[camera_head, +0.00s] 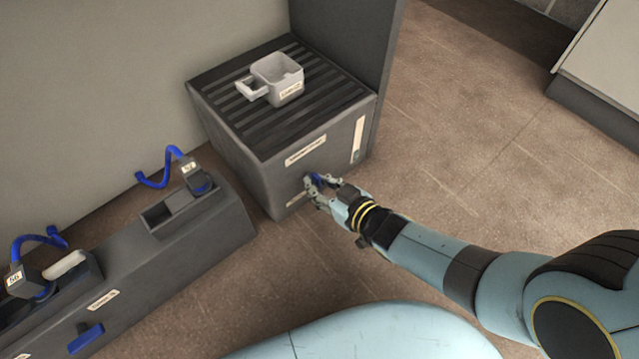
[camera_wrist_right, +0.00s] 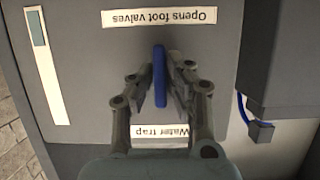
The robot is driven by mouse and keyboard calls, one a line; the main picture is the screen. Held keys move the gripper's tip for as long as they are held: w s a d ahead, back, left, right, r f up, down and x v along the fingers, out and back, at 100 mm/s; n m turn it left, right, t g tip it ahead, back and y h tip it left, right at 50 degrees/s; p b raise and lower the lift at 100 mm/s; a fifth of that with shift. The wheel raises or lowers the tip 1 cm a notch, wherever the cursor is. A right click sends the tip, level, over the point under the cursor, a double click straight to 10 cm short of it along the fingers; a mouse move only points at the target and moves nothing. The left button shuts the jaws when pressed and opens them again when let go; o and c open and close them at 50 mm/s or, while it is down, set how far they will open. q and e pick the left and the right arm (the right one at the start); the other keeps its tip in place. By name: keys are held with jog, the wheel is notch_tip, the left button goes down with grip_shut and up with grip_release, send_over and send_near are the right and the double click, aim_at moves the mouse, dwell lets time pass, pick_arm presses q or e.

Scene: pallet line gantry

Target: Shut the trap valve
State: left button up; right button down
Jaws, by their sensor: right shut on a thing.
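The trap valve is a blue handle (camera_head: 318,180) on the front of a grey box, under a label. My right gripper (camera_head: 325,190) is at the handle with its fingers on either side. In the right wrist view the blue handle (camera_wrist_right: 159,76) stands lengthwise between the fingers of my right gripper (camera_wrist_right: 160,92), which is shut on it. My left gripper is not in view.
The grey box (camera_head: 240,175) has a slatted top with a white square jug (camera_head: 278,80) on it. A low grey bench (camera_head: 150,262) at left carries blue hoses (camera_head: 165,168) and another blue handle (camera_head: 86,338). Floor on the right is clear.

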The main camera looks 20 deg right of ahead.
dwell(0.4)
jog(key=c, duration=1.3)
grip_release()
jog(key=shift+c, duration=0.2)
notch_tip(320, 180, up, 10)
jog(key=shift+f, duration=0.1)
